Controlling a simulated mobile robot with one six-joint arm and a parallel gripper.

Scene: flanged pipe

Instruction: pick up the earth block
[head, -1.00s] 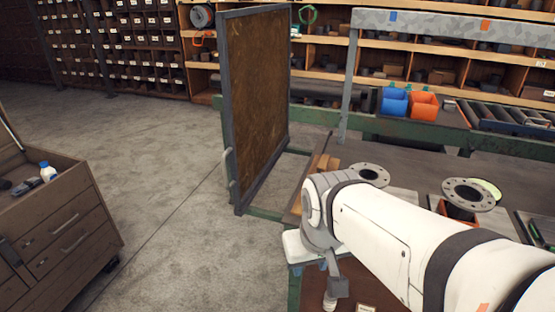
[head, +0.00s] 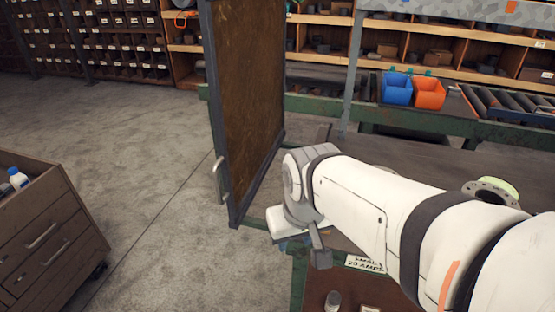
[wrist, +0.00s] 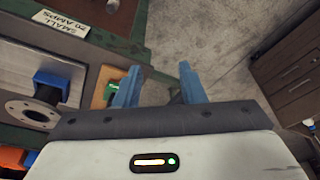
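I cannot pick out the earth block for certain in either view. In the wrist view, a small green piece (wrist: 112,88) sits by a tan wooden piece (wrist: 99,96) at the bench edge, just left of my gripper's left finger; it is partly hidden and too small to name. My gripper (wrist: 158,82) has two blue fingers standing well apart, with nothing between them; grey floor shows behind. In the head view my arm hides the near bench top, and the fingers cannot be made out.
A flange (wrist: 30,112) and a blue part lie left in the wrist view. The head view shows a framed brown panel (head: 245,90) left of my arm, blue (head: 397,88) and orange (head: 429,92) bins behind, and a drawer cabinet (head: 45,230) left. Open floor lies between cabinet and panel.

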